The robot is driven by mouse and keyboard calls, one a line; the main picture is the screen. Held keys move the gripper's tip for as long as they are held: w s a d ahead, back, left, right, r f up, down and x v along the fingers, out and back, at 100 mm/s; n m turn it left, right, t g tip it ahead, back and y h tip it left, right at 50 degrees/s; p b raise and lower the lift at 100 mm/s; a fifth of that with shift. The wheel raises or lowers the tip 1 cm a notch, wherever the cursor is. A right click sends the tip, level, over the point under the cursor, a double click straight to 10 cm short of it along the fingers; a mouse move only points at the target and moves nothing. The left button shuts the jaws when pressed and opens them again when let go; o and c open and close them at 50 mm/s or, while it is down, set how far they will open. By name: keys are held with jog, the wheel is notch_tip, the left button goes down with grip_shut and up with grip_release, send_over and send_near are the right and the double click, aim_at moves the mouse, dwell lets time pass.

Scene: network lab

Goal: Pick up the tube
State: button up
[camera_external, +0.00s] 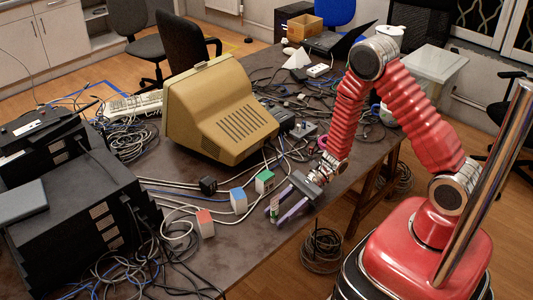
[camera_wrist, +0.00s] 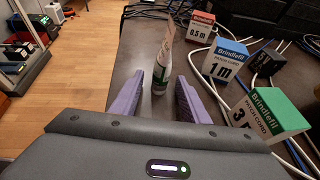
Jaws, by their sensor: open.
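The tube (camera_wrist: 160,82) is a small, slim upright object with a white and green lower part and a pale brownish upper part. It stands on the dark table near its edge. In the external view the tube (camera_external: 274,208) shows small and green-white at the finger ends. My gripper (camera_wrist: 158,90) is open, with purple fingers low over the table, pointing at the tube. The tube appears between the fingers near their tips in the wrist view, with a gap on each side. I cannot tell how far between the tips it stands.
Patch cord boxes stand close by: red (camera_wrist: 200,27), blue (camera_wrist: 227,60) and green (camera_wrist: 268,115). A black adapter (camera_external: 208,185) and loose cables lie near them. A beige monitor (camera_external: 220,110) stands behind. The table's front edge is close to the tube.

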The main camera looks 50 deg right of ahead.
dwell(0.5)
grip_shut()
dwell(0.3)
